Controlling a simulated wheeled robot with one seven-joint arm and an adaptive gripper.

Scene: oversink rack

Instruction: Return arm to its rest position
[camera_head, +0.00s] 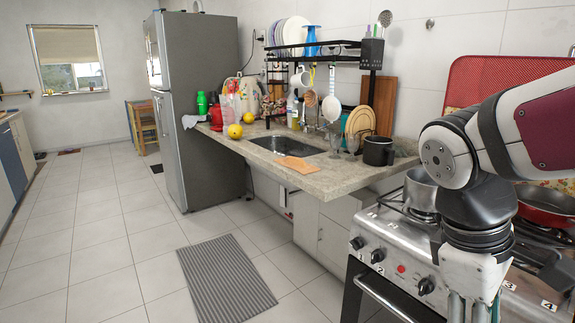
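My arm (455,155) reaches in from the right edge, with white, black and dark red links. It bends down in front of the stove. My gripper (472,306) hangs downward at the bottom right, in front of the stove's control panel. The lower ends of its fingers are cut off by the picture's bottom edge, so its opening does not show. No held object is visible in the part that shows.
The stove (375,250) with a pot (420,190) and red pan (545,205) lies behind my arm. The counter (330,185) holds a sink, an orange board (297,164) and a black pot (378,151). A rack (375,55) stands over the sink. The tiled floor at left is open.

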